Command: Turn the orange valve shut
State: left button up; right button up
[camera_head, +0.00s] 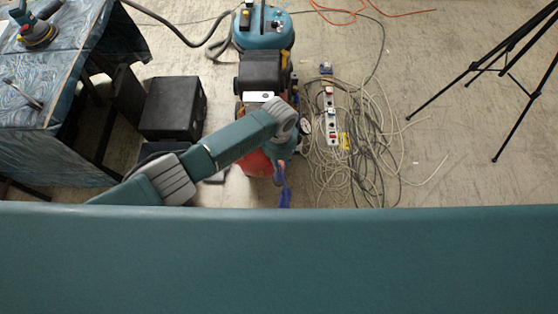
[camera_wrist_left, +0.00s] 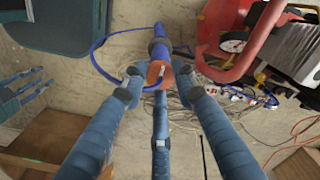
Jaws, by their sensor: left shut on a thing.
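Part of the handle is hidden by the fingertips. In the head view my left arm reaches in from the left, and I cannot make out the valve there.
A blue cable (camera_wrist_left: 97,65) curves beside the pipe. A red-framed machine (camera_wrist_left: 236,60) stands close by. Tangled cables (camera_head: 350,160) and a power strip (camera_head: 330,115) lie on the floor. A black case (camera_head: 172,107), a covered table (camera_head: 60,60) and a tripod (camera_head: 505,70) stand around.

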dwell(0.4)
pick_arm(q)
jog(key=o, duration=1.2)
jog(key=shift+c, duration=0.2)
notch_tip(320, 180, up, 12)
